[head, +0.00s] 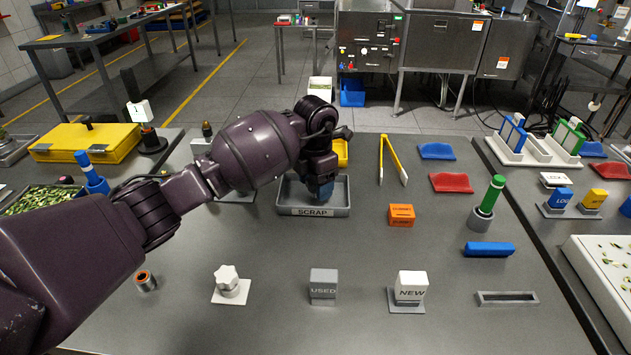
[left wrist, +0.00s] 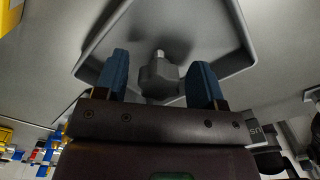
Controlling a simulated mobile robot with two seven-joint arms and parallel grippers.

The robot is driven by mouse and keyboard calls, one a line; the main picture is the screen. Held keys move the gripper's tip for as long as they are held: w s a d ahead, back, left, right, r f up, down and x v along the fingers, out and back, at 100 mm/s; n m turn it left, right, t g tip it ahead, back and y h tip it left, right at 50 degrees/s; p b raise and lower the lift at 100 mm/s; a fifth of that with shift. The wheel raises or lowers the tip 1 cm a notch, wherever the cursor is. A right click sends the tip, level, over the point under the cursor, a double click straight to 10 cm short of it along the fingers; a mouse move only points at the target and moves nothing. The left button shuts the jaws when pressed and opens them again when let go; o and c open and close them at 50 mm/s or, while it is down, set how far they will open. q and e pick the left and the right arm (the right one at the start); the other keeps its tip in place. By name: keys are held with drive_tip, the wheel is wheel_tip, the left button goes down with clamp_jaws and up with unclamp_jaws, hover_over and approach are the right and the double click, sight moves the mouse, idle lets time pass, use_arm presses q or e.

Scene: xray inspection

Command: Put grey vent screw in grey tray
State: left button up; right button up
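The grey tray (head: 341,211), labelled SCRAP, stands at the middle back of the table. My left gripper (head: 322,190) points down over it and hides part of its inside. In the left wrist view, the grey vent screw (left wrist: 160,76), a knob with a short pale pin, shows between the two blue fingertips, against the floor of the tray (left wrist: 243,38). Gaps show on both sides of the screw, so my left gripper (left wrist: 160,80) is open around it. I cannot tell exactly whether the screw rests on the tray floor. The screw is hidden in the head view. My right gripper is out of view.
A white star knob (head: 230,282), a grey USED block (head: 323,283) and a white NEW block (head: 411,283) stand along the front. An orange box (head: 401,215) and yellow tongs (head: 391,160) lie right of the tray. The table's front middle has free room.

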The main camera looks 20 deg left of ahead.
use_arm(q)
drive_tip(key=shift+r, duration=0.1)
wheel_tip(320, 180, up, 12)
drive_tip(key=p, duration=0.1)
drive_tip(key=shift+r+p, duration=0.25)
drive_tip(key=shift+p, duration=0.15)
idle(0.5)
